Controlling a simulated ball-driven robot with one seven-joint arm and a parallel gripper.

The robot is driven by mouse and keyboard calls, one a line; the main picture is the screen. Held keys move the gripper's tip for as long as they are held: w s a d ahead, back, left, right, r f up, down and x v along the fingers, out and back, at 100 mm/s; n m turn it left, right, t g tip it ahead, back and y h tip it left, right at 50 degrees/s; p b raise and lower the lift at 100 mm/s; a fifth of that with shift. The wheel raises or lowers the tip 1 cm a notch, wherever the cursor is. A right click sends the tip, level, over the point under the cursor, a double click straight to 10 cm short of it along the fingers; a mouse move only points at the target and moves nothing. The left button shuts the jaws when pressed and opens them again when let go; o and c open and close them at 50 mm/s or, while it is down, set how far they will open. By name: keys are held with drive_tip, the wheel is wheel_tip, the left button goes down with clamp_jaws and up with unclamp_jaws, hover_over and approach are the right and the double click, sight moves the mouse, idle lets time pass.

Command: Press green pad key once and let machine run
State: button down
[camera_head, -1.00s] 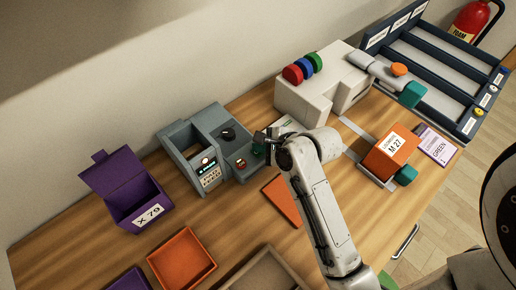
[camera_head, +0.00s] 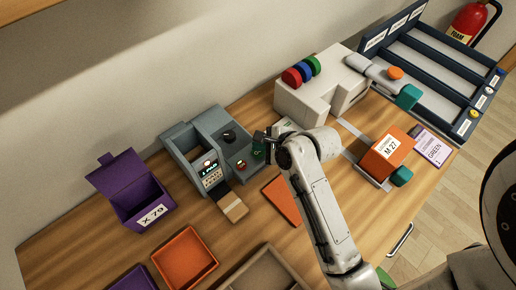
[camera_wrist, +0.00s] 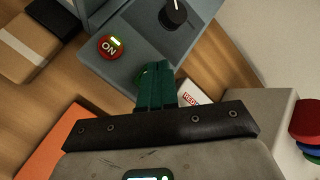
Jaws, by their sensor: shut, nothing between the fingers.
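The grey machine (camera_head: 200,140) stands on the table with a lit display and a control panel on its right part. In the wrist view the panel (camera_wrist: 118,72) carries a red ON button with a lit green-yellow mark and a black dial (camera_wrist: 173,14). In the head view my gripper (camera_head: 259,149) is at the panel's right side.
A brown box with a pale band (camera_head: 231,207) lies in front of the machine. A purple bin X 79 (camera_head: 140,205) and orange tray (camera_head: 183,256) are left. A white press (camera_head: 310,95) and orange M 27 box (camera_head: 388,153) are right.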

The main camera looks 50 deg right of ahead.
sight(260, 154)
wheel_tip(260, 154, up, 5)
drive_tip(key=p, duration=0.5)
drive_tip(key=shift+p, duration=0.3)
idle(0.8)
drive_tip(key=s+a+f+n+g+b, duration=0.1)
drive_tip(key=s+a+f+n+g, duration=0.1)
drive_tip(key=n, duration=0.4)
drive_tip(key=s+a+f+n+g+b, duration=0.2)
drive_tip(key=s+f+n, duration=0.1)
drive_tip(key=s+n, duration=0.2)
drive_tip(key=s+a+f+n+g+b, duration=0.1)
drive_tip(key=s+a+f+n, duration=0.1)
drive_tip(key=n, duration=0.5)
drive_tip(key=shift+s+a+f+g+y, duration=0.15)
drive_tip(key=shift+s+f+g+y, duration=0.1)
drive_tip(key=shift+s, duration=0.2)
drive_tip(key=shift+s+a+f+g+y, duration=0.15)
drive_tip(key=shift+s+f, duration=0.05)
drive_tip(key=shift+s, duration=0.2)
drive_tip(key=s+n, duration=0.1)
drive_tip(key=n, duration=0.1)
drive_tip(key=s+n+g+b, duration=0.1)
drive_tip(key=n, duration=0.1)
drive_tip(key=s+f+n, duration=0.1)
drive_tip(key=n, duration=0.1)
drive_tip(key=shift+s+d+g+h, duration=0.1)
drive_tip(key=shift+s+g+h, duration=0.3)
drive_tip(key=shift+s+d+n+g+b, duration=0.25)
drive_tip(key=shift+s+n, duration=0.3)
drive_tip(key=shift+n, duration=0.65)
